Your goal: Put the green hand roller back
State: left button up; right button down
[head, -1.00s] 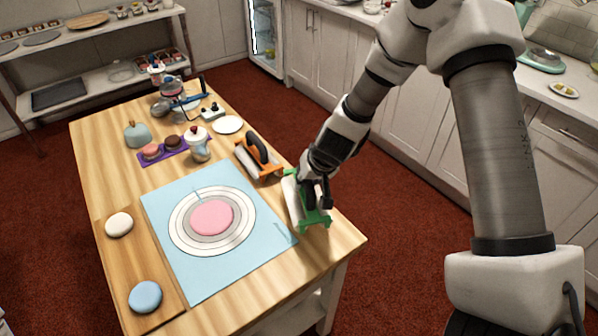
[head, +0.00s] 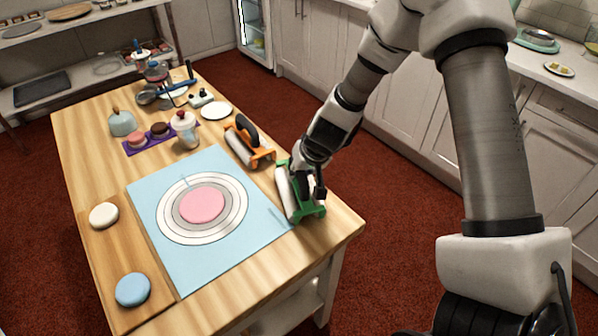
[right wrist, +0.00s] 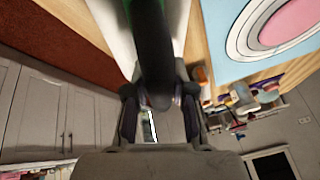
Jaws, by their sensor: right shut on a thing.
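The green hand roller (head: 308,211) is at the right edge of the wooden table, beside the blue mat (head: 165,262). It has a white cylinder, a green frame and a dark handle. My right gripper (head: 308,183) is shut on its handle from above and hides part of the roller. I cannot tell whether the roller touches the tabletop. In the right wrist view the dark handle (right wrist: 150,50) runs between the fingers, with the white cylinder behind it. My left gripper is not in view.
An orange hand roller (head: 262,157) stands just behind the green one. A pink disc (head: 203,205) lies on the ringed mat. A board (head: 112,255) at left holds a white and a blue disc. A jug (head: 186,132) and a plate (head: 216,110) stand farther back.

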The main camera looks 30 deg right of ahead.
jog(key=c, duration=1)
grip_release()
jog(key=shift+s, duration=0.1)
jog(key=w+a+p+v, duration=0.1)
jog(key=p+v, duration=0.8)
jog(key=v, duration=0.4)
jog(key=s+a+f+g, duration=0.1)
jog(key=s+f, duration=0.3)
jog(key=f, duration=0.1)
jog(key=s+f+n+g+h, duration=0.1)
jog(key=s+f, duration=0.4)
jog(key=s+a+f+n+g, duration=0.1)
jog(key=s+f, duration=0.3)
jog(key=f, duration=0.1)
jog(key=shift+s+a+f+h, duration=0.15)
jog(key=shift+a+f+h, duration=0.15)
jog(key=shift+h, duration=0.1)
jog(key=shift+s+a+f+n+g+y+b, duration=0.3)
jog(key=shift+s+a+f, duration=0.6)
jog(key=shift+s+f, duration=0.65)
jog(key=shift+s+a+f+n+g+y+b, duration=0.1)
jog(key=shift+s+a+f+n+g+b, duration=0.2)
jog(key=shift+s+a+f, duration=1.2)
jog(key=shift+s+a+f+n+g+y+b, duration=0.3)
jog(key=shift+s+f, duration=0.85)
jog(key=shift+s, duration=0.9)
